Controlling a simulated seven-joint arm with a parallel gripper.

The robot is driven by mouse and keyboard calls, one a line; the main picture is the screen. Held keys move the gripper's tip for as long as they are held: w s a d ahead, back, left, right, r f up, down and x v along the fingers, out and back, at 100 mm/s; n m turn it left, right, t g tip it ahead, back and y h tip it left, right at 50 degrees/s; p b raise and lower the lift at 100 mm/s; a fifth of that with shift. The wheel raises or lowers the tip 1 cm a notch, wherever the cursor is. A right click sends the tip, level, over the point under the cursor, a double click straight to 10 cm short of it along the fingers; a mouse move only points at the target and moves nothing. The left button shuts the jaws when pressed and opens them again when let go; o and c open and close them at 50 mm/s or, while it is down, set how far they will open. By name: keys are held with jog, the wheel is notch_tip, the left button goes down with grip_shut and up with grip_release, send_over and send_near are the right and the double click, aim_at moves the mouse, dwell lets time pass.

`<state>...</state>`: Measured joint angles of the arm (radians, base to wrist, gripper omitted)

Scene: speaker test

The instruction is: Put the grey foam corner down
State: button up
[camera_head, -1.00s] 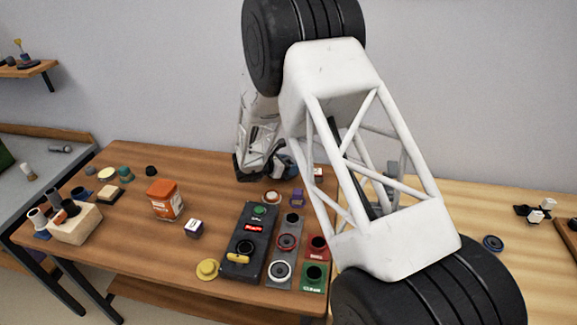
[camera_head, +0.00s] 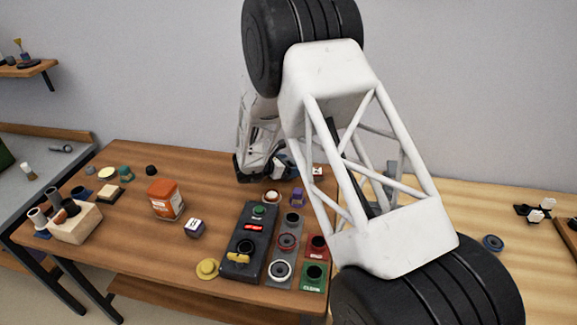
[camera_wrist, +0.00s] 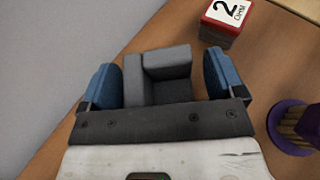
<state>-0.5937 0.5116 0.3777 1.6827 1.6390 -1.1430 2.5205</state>
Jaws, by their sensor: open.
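The grey foam corner (camera_wrist: 158,62) is an L-shaped block in the wrist view, between the blue fingers of my gripper (camera_wrist: 163,80). The fingers are open, with a gap on each side of the block. It appears to sit on the wooden table near its back edge; the contact underneath is hidden. In the head view my gripper (camera_head: 285,168) is low at the back of the table, and I cannot make out the foam corner there.
A red-and-white block marked 2 (camera_wrist: 228,20) is close to the right finger. A purple holder (camera_wrist: 292,127) stands at the right, also seen in the head view (camera_head: 298,197). A black control box (camera_head: 249,240) and an orange-lidded tub (camera_head: 165,199) stand further forward.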

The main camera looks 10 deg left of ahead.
jog(key=shift+r, duration=0.1)
jog(key=v, duration=1.2)
jog(key=shift+r, duration=0.1)
jog(key=shift+w, duration=0.1)
dwell(0.6)
jog(key=w+d+r+n+t+y, duration=0.1)
jog(key=w+d+r+n+y, duration=0.15)
jog(key=d+r+n, duration=0.4)
jog(key=w+d+r+n+t+y, duration=0.1)
jog(key=d+r+n+t+y, duration=0.2)
jog(key=r, duration=0.6)
jog(key=s+d+r+n+g+y, duration=0.2)
jog(key=s+d+r+n+y, duration=0.45)
jog(key=d+r+n, duration=0.4)
jog(key=s+d+n+g+h, duration=0.1)
jog(key=s+d+n+g, duration=0.2)
jog(key=s+d+n, duration=0.4)
jog(key=s+d+n+g, duration=0.3)
jog(key=s+d+n, duration=0.5)
jog(key=s, duration=1.2)
jog(key=s+d+n+g+h, duration=0.1)
jog(key=s+d+n+g, duration=0.2)
jog(key=s+d+n, duration=0.5)
jog(key=s+n, duration=0.1)
jog(key=s, duration=0.4)
jog(key=shift+s+d+r+n+h, duration=0.2)
jog(key=shift+s+d+n+h, duration=0.1)
jog(key=shift+n, duration=0.1)
